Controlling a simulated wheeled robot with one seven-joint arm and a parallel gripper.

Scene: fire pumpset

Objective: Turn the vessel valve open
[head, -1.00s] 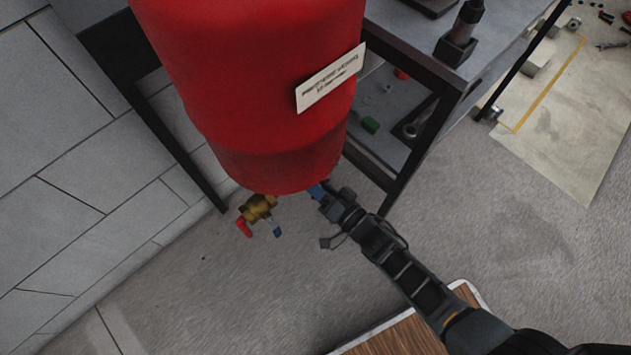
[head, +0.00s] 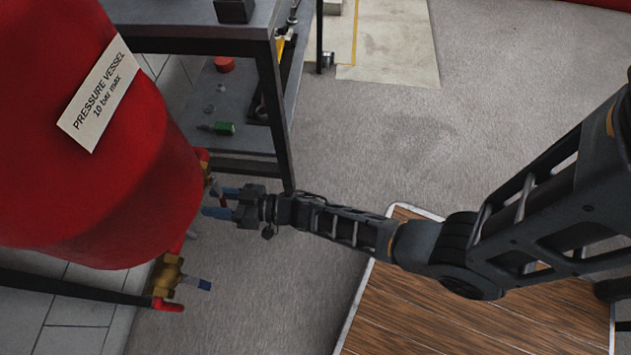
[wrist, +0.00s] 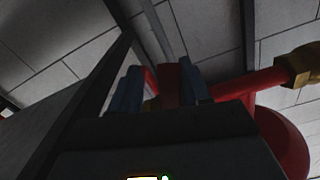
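The red pressure vessel (head: 150,190) fills the left of the head view, with a white label. By its right side, just beyond my fingertips, a small brass and red valve (head: 205,165) is partly hidden; I cannot tell its handle's angle there. My gripper (head: 220,202) points left at it, its blue fingers apart. In the wrist view the fingers (wrist: 162,88) stand either side of a red part (wrist: 170,82), which looks close to the right finger. I cannot tell whether they touch.
A dark metal bench (head: 190,30) with a lower shelf (head: 235,105) stands behind the vessel, its leg near my gripper. The shelf holds a red cap and a green item. A red pipe (wrist: 245,85) runs right in the wrist view.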

